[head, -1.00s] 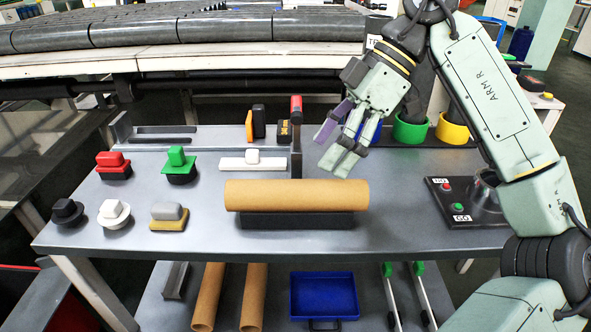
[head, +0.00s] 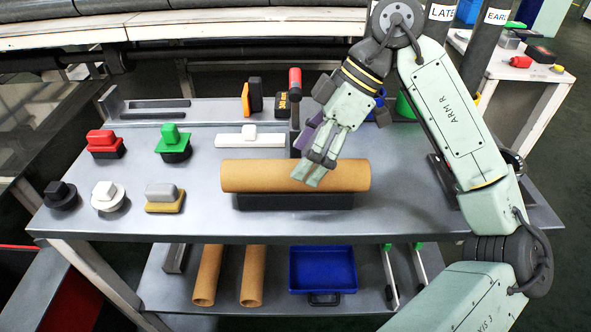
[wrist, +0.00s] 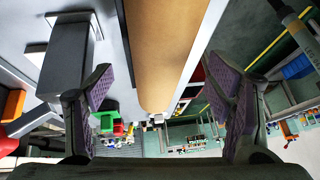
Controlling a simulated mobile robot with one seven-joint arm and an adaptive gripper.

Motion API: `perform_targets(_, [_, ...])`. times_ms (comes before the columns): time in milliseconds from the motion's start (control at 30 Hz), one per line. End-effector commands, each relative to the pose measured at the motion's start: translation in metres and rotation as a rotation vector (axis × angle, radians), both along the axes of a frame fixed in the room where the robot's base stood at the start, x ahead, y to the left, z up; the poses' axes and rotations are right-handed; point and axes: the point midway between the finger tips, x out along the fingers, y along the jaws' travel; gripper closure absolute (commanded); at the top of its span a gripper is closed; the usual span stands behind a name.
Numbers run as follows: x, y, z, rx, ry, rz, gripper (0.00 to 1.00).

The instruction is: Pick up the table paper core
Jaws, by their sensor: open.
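The table paper core (head: 255,176) is a brown cardboard tube lying lengthwise on a black cradle (head: 290,202) on the grey table. My gripper (head: 308,176) is at the core's right half in the head view, its fingertips overlapping the tube in the picture. In the wrist view the core (wrist: 164,50) runs between the two spread fingers, with space on both sides. My gripper (wrist: 165,95) is open and holds nothing. Whether a finger touches the core cannot be told.
Red (head: 104,143), green (head: 172,143), black, white and grey-yellow knobbed pieces stand on the left of the table (head: 110,225). A white bar (head: 236,140) and an upright red-topped tool (head: 294,85) are behind the core. Two more tubes (head: 252,275) and a blue tray (head: 322,268) are on the lower shelf.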

Motion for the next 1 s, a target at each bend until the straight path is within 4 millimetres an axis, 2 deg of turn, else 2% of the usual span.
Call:
perform_targets(200, [-0.003,0.01,-0.017,0.0,0.0,0.0,0.26])
perform_targets(433, [-0.003,0.011,-0.018,-0.001,0.0,0.0,0.27])
perform_targets(1000, [-0.003,0.01,-0.018,0.0,0.0,0.0,0.65])
